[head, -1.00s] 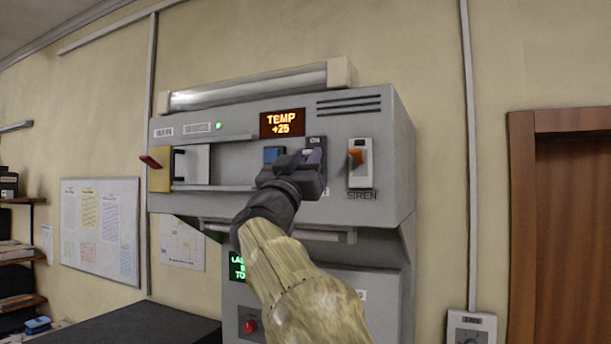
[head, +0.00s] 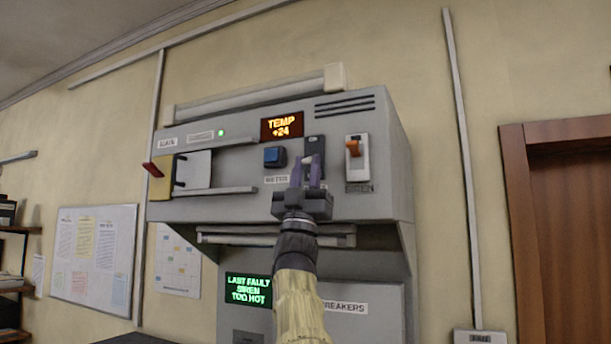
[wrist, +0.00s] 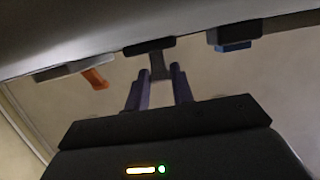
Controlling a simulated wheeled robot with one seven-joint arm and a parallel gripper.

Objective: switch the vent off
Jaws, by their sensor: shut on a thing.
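A dark switch plate (head: 315,143) sits on the grey console between a blue button and the siren switch. Its label is hidden behind my gripper (head: 311,162), so I cannot read whether it is the vent. In the wrist view, a dark grey lever (wrist: 158,66) hangs from the plate (wrist: 149,46) between the tips of my two purple-grey fingers (wrist: 159,78). My gripper is shut on this lever, low on the plate in the head view.
The siren switch (head: 357,160) with its orange lever is close on the right. The blue button (head: 274,157) is close on the left. A grey ledge (head: 275,234) runs below. A yellow-and-red lever (head: 160,177) is farther left.

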